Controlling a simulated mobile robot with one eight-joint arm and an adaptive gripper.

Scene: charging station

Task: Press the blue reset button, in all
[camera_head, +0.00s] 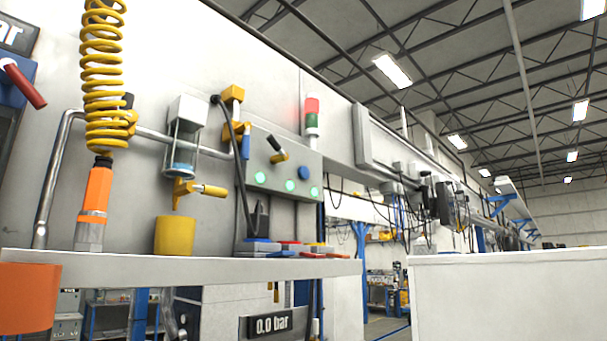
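A small round blue button (304,171) sits on the front of a grey control box (285,150), right of a black-and-yellow lever switch (278,150). I take it for the reset button; no label on it is readable. Whether it is pressed in does not show. Below it on the box are three lit green lights (290,185) in a row. A stack light (312,115) with a glowing red top and a green band stands on the box. My gripper is not in view.
A black cable (240,160) hangs left of the box. A white block (510,295) stands at right.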

